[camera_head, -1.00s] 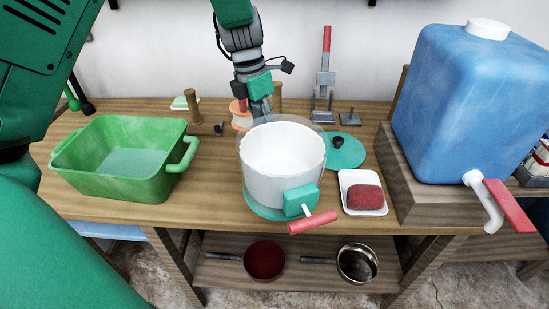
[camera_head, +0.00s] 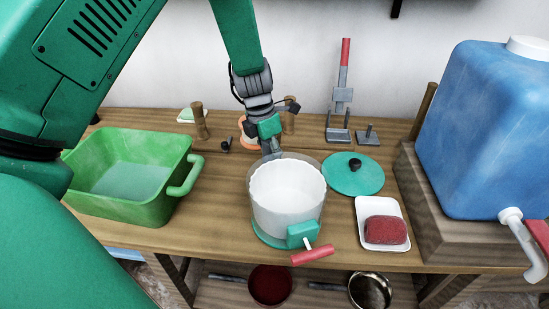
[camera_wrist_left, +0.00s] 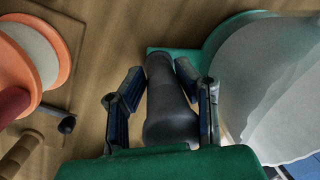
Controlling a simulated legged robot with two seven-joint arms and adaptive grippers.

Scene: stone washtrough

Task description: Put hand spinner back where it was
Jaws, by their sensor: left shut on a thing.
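The hand spinner is a white drum (camera_head: 288,192) in a clear outer bowl, with a teal base and a red crank handle (camera_head: 312,254) at its front. It stands upright at the middle of the table, near the front edge; I cannot tell whether its base touches the wood. My left gripper (camera_head: 272,150) is behind the drum, partly hidden by the rim. In the left wrist view its fingers (camera_wrist_left: 158,100) are closed around a dark grey handle (camera_wrist_left: 168,110) joined to the teal base (camera_wrist_left: 190,56). My right gripper is not in view.
A green tub (camera_head: 120,205) is on the left. A teal lid (camera_head: 340,182) and a white dish (camera_head: 364,208) with a red block (camera_head: 385,230) are on the right. A blue water container (camera_head: 480,140) stands far right. Orange and white discs (camera_wrist_left: 35,60) are close beside the gripper.

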